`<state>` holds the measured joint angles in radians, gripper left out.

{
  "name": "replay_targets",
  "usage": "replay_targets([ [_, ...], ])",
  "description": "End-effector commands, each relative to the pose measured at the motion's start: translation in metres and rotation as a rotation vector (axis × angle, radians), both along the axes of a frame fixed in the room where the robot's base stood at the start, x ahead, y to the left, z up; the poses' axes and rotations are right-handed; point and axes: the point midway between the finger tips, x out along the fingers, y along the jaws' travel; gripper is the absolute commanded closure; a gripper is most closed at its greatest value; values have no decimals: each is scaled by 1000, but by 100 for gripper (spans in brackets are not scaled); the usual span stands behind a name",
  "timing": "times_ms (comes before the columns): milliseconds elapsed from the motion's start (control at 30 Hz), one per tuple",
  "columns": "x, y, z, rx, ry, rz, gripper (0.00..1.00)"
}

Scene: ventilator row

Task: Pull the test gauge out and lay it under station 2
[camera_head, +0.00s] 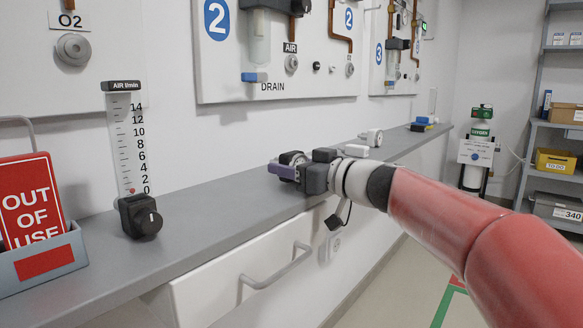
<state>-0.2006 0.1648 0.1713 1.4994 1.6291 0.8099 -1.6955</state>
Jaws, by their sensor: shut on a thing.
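My gripper (284,171) is at the end of the red arm, low over the grey shelf (215,222) below the station 2 panel (285,84). It is shut on a small round dark-and-grey piece, which I take for the test gauge (292,157). The jaws and the wrist hide much of it, and its dial face cannot be read. I cannot tell whether it touches the shelf. The station 2 panel carries an AIR outlet (291,63) with nothing plugged into it.
A flowmeter (138,216) and an OUT OF USE sign (32,200) in a grey holder stand at left. A pale round fitting (373,137) and a white box (356,151) lie behind my wrist. A drawer handle (275,270) juts out below.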

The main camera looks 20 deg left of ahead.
Motion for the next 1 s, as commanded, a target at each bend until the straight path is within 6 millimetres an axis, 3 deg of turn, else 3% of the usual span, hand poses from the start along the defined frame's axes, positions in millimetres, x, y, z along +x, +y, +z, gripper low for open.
replay_targets([
  [67, 0, 0, 1, 1, -1, 0, 91],
  [100, 0, 0, 1, 1, -1, 0, 46],
  [267, 0, 0, 1, 1, -1, 0, 25],
  [600, -1, -4, 0, 0, -1, -1, 24],
  [1000, -25, -61, 0, 0, -2, -3, 24],
])
